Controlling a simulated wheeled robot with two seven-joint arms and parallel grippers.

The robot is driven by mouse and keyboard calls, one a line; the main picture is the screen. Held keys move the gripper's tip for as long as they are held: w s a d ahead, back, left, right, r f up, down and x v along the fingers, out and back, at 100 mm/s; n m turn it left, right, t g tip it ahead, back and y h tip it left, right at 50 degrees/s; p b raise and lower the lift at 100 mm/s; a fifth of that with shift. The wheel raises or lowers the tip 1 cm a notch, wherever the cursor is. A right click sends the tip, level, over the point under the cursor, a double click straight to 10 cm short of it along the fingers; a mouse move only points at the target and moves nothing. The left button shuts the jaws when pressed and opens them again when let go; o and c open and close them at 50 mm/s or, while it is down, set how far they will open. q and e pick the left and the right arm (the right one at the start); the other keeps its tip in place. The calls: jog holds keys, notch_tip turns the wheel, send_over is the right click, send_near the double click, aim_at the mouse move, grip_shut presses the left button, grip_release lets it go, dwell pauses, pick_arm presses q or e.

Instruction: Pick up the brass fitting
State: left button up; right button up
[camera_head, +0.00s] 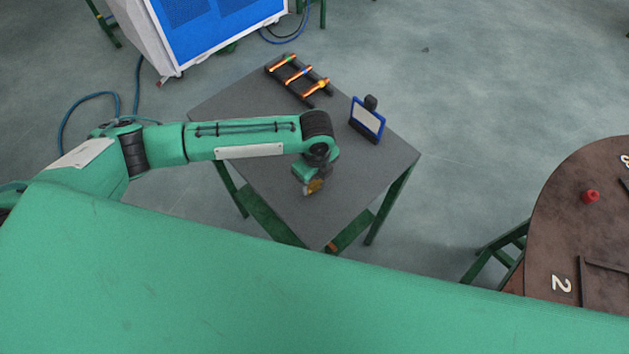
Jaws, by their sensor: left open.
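My left gripper (312,187) is over the near part of the grey table, pointing down, and is open. A small brass-yellow piece (316,185) shows right at its fingertips, likely the brass fitting. It is small and partly hidden by the gripper, so I cannot tell whether it lies between the fingers or touches them. My right gripper is not in view.
On the grey table (240,105) stand a black rack (272,72) with three copper-coloured pieces and a blue-framed panel (367,120). A brown round table (570,220) with a red knob (590,196) is at right. A blue-and-white machine (200,30) stands behind.

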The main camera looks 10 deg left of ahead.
pick_arm(q)
jog(key=shift+f, duration=0.35)
jog(key=c, duration=1.1)
jog(key=shift+r, duration=0.1)
